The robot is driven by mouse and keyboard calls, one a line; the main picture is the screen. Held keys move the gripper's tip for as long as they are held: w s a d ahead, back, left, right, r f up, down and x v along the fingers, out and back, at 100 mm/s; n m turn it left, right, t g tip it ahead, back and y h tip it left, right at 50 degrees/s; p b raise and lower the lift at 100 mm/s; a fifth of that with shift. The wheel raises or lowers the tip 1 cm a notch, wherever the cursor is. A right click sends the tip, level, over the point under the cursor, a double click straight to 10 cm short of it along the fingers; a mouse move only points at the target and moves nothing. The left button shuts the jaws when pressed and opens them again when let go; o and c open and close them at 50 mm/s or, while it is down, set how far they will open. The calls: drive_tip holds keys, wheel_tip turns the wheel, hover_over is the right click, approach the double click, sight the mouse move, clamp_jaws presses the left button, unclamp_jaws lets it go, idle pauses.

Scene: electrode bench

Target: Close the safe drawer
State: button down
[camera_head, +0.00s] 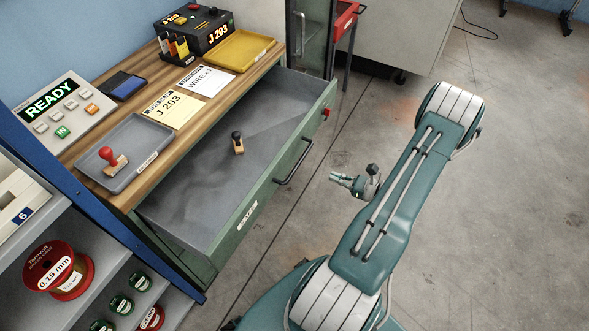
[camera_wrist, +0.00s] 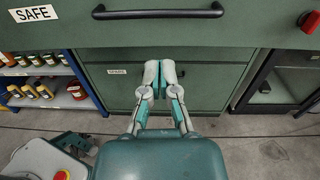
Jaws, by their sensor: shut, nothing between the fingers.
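The safe drawer (camera_head: 201,183) is a green drawer with a grey inside, pulled far out from under the wooden bench top in the head view. Its label "SAFE" (camera_wrist: 34,13) and black bar handle (camera_wrist: 158,12) show at the top of the wrist view; the handle (camera_head: 294,161) also shows in the head view. A stamp with a dark knob (camera_head: 238,143) stands inside the drawer. My gripper (camera_head: 335,178) is shut and empty, apart from the drawer front on its outer side. In the wrist view my gripper (camera_wrist: 159,66) appears below the handle.
A lower drawer labelled "SPARE" (camera_wrist: 118,72) is shut. A red knob (camera_head: 326,114) sits at the drawer front's far end. A grey tray (camera_head: 125,165) with a red stamp (camera_head: 110,158) is on the bench. A shelf of spools (camera_head: 58,270) stands at left.

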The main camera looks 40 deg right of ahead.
approach(291, 159)
drive_tip(key=shift+m, duration=0.3)
drive_tip(key=x, duration=0.6)
drive_tip(key=shift+w+a+r, duration=0.15)
drive_tip(key=shift+w+a, duration=0.05)
drive_tip(key=shift+a, duration=0.2)
drive_tip(key=shift+w+d, duration=0.15)
drive_tip(key=shift+w, duration=0.45)
drive_tip(key=shift+a, duration=0.25)
